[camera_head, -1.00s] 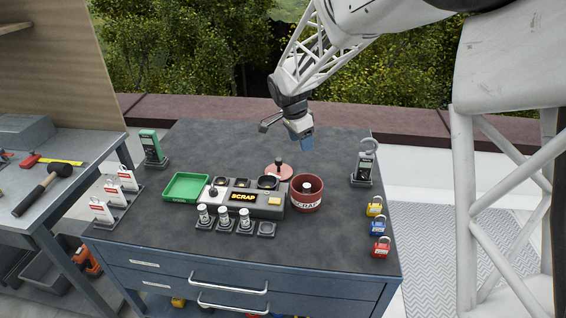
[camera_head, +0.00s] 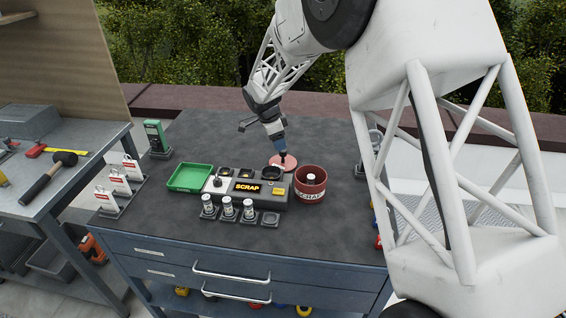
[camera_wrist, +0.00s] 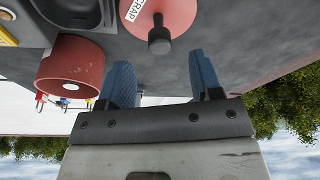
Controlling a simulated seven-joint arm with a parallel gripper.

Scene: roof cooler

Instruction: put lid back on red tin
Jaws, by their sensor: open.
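The red lid (camera_head: 276,162) lies flat on the dark bench top behind the black-and-grey console, with a dark knob upright on it. In the wrist view the lid (camera_wrist: 178,14) shows a SCRAP label and its knob (camera_wrist: 159,40) stands just beyond the fingers. The red tin (camera_head: 310,186), marked SCRAP, stands open to the right of the console; it also shows at the left in the wrist view (camera_wrist: 70,68). My gripper (camera_head: 283,151) is open and empty, its blue fingers (camera_wrist: 163,84) apart and close to the knob. Contact with the knob is not visible.
The console (camera_head: 246,188) with a SCRAP display stands in front of the lid. A green tray (camera_head: 190,178) is at its left, and several small jars (camera_head: 228,206) stand in front. My arm hides part of the bench's right side. The bench behind the lid is clear.

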